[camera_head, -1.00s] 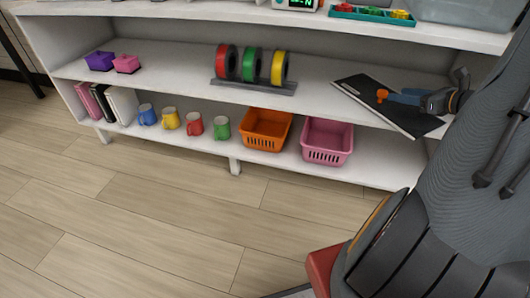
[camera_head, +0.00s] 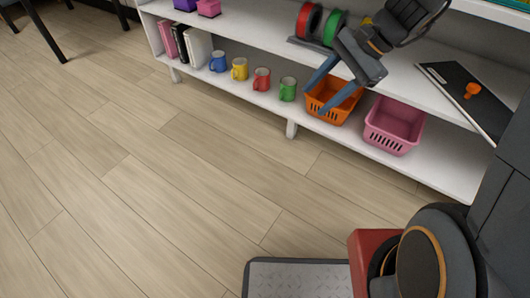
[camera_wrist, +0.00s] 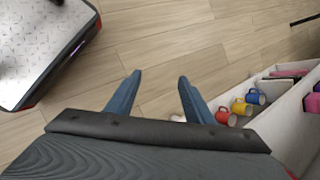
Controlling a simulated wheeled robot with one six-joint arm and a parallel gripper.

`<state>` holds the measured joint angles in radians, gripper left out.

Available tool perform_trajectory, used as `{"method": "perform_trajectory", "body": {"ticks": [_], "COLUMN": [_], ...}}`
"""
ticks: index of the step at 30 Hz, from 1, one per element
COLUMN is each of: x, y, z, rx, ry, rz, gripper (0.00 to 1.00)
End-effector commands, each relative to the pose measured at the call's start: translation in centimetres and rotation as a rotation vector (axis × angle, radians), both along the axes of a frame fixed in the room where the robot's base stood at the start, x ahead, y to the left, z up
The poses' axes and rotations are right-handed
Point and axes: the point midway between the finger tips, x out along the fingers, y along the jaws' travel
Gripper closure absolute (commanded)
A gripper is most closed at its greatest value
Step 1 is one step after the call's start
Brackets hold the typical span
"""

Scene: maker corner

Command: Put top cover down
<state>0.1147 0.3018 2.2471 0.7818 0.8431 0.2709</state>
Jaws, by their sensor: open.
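I cannot tell for certain which thing is the top cover. A small orange piece (camera_head: 472,90) lies on the black panel (camera_head: 455,76) on the middle shelf at right. My gripper (camera_head: 316,101) is open, with its blue fingers hanging in front of the orange basket (camera_head: 345,108) in the head view and well left of the panel. In the wrist view my gripper (camera_wrist: 160,76) shows spread fingers with only floor between them. The gripper is empty and apart from the panel and the orange piece.
On the lower shelf, blue (camera_head: 218,62), yellow (camera_head: 239,69), red (camera_head: 261,79) and green (camera_head: 288,89) mugs stand left of the orange basket and a pink basket (camera_head: 394,125). Spools (camera_head: 309,19) stand above, partly hidden by my arm. The wooden floor (camera_head: 150,190) in front is clear.

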Motion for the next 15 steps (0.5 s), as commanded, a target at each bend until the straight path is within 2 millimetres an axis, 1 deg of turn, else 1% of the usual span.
{"method": "perform_trajectory", "body": {"ticks": [1,3,5,6,10,12,15], "x": [-1.9,-4.2,-6.2,-7.6,-11.7,-13.8,-16.4], "y": [2.3,4.4,6.0,6.9,9.4,10.3,11.4], "z": [0.2,0.4,0.5,0.5,0.8,1.0,1.2], "rx": [-0.038,-0.089,-0.13,-0.156,-0.232,-0.269,-0.311], "ry": [-0.025,-0.062,-0.097,-0.122,-0.214,-0.27,-0.349], "rz": [0.12,0.278,0.413,0.503,0.797,0.954,1.164], "gripper": [0.52,0.52,0.52,0.52,0.52,0.52,0.52]}}
